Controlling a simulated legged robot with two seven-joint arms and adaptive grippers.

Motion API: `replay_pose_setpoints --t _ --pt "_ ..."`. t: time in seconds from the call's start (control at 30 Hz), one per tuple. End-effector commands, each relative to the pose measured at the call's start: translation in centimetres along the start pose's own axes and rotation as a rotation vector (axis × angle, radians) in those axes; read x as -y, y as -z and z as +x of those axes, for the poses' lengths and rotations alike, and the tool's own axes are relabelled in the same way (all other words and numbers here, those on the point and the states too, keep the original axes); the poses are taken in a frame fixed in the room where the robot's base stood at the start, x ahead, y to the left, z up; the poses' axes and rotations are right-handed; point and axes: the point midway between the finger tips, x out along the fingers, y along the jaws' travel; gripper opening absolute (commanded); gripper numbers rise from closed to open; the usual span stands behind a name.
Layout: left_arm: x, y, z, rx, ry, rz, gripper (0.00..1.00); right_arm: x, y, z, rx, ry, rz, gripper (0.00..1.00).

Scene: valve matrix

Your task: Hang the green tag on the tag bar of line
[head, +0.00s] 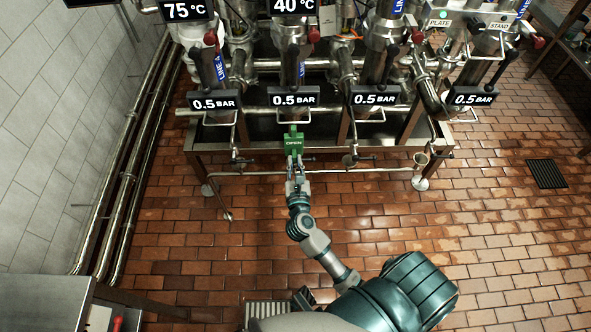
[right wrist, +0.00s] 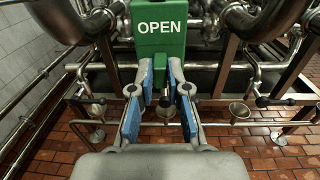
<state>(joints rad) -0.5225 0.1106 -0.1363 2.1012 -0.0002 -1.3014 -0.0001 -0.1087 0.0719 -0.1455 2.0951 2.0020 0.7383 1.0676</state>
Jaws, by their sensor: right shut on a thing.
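The green tag (head: 293,144), lettered OPEN, is upright in the head view, in front of the second pipe column from the left. My right gripper (head: 293,172) is shut on its lower part; in the right wrist view the blue finger pads (right wrist: 161,82) sit on both sides of the tag (right wrist: 161,30). A thin tag bar (head: 312,117) hangs below the second 0.5 BAR sign, close above the tag. I cannot tell whether the tag touches it. The tag's top is cut off in the wrist view. My left gripper is not in view.
Other 0.5 BAR signs (head: 214,100) mark neighbouring pipe columns with similar bars. A metal frame (head: 425,135) and a low horizontal pipe (head: 345,171) run below. Small cups (head: 421,160) hang near the pipes. The tiled floor (head: 190,240) in front is clear.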

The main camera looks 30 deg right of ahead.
Motion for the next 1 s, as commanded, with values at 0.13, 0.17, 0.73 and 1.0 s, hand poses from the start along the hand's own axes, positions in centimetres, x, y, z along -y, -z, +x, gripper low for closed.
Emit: replay_pose_setpoints --t 0.13,0.17,0.73,1.0 --pt "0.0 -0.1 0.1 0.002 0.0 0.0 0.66 0.1 0.0 1.4 0.002 0.001 -0.001 0.0" --pt "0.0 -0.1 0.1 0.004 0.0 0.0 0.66 0.1 0.0 1.6 0.002 0.001 -0.002 0.0" --pt "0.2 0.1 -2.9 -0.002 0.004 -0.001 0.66 0.3 0.9 4.7 -0.001 0.002 0.0 0.0" --pt "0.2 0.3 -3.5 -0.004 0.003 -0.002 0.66 0.3 1.2 4.7 0.0 0.001 0.0 0.0"
